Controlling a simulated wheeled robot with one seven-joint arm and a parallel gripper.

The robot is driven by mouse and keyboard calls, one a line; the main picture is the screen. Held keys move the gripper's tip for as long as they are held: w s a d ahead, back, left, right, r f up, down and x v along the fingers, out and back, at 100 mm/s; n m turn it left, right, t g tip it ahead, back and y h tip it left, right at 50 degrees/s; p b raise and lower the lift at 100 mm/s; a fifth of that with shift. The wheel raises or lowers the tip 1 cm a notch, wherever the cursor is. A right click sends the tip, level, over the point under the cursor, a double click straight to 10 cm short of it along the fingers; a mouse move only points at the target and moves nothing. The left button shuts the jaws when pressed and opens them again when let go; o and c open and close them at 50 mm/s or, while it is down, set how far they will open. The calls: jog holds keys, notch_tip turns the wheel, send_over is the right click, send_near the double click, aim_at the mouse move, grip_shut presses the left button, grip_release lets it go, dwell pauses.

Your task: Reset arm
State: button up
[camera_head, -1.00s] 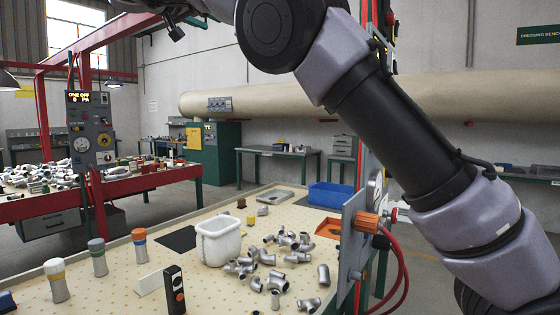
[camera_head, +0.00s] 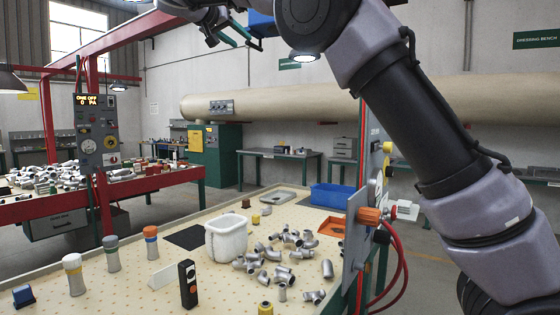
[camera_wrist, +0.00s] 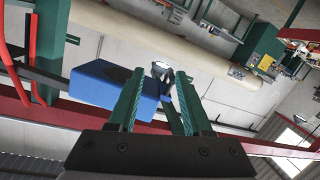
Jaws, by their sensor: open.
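My gripper (camera_head: 240,40) shows near the top of the head view, raised well above the bench. Its two green fingers also show in the wrist view (camera_wrist: 160,76), spread apart with nothing held between them. A blue box (camera_wrist: 112,88) is beyond and beside the left finger in the wrist view; a blue box (camera_head: 262,23) also shows close to the gripper in the head view. I cannot tell whether a finger touches it. My arm crosses the right side of the head view.
The perforated bench (camera_head: 120,285) below holds a white tub (camera_head: 226,240), several grey pipe fittings (camera_head: 285,258), a blue bin (camera_head: 332,196) and capped cylinders (camera_head: 111,254). A red overhead beam (camera_head: 110,40) runs at upper left. A panel with red hoses (camera_head: 400,262) stands at right.

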jog(key=w+d+f+g+y, duration=0.1)
jog(key=w+d+f+g, duration=0.15)
jog(key=d, duration=0.55)
jog(key=w+d+f+g, duration=0.1)
jog(key=d+f, duration=0.2)
jog(key=d, duration=0.5)
jog(key=s+d+f+g+y, duration=0.2)
jog(key=s+d+f, duration=0.15)
jog(key=d, duration=0.35)
jog(key=s+d+f+g+y, duration=0.1)
jog(key=s+d+f, duration=0.1)
jog(key=d+f, duration=0.35)
jog(key=s+d+f+y, duration=0.1)
jog(key=s+d+f, duration=0.2)
jog(key=s+f, duration=0.2)
jog(key=s+d+f+m+y, duration=0.1)
jog(key=s+f, duration=0.5)
jog(key=s, duration=0.6)
jog(key=s+d+f+m+y, duration=0.1)
jog(key=s+d+f+y, duration=0.2)
jog(key=s+f, duration=0.3)
jog(key=s+d, duration=0.1)
jog(key=s, duration=0.2)
jog(key=shift+s+d+f+g, duration=0.15)
jog(key=shift+s+d+g, duration=0.1)
jog(key=shift+d+g, duration=0.1)
